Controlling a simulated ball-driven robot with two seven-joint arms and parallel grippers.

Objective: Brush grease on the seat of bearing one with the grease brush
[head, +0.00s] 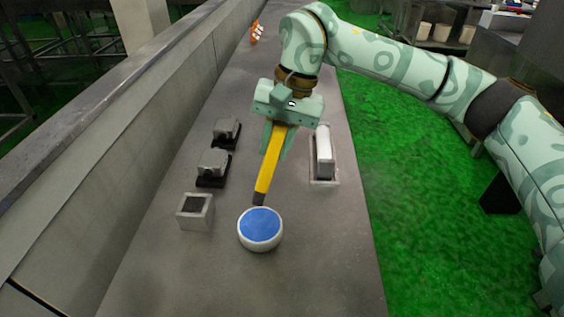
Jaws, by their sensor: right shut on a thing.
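My right gripper (277,145) is shut on the yellow handle of the grease brush (267,172) above the grey counter. The brush slants downward, and its dark tip is at the back rim of a round white pot with a blue top surface (260,224). I cannot tell whether the tip touches the pot. Two grey blocks on black bases, likely bearings, stand to the left: a farther one (227,129) and a nearer one (213,162). No label shows which is bearing one, and no seat is clearly visible. My left gripper is not in view.
A white cylinder (323,145) sits in a metal holder at right. A small orange and white object (256,32) is far back. A low wall (130,120) borders the counter's left; the front is clear.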

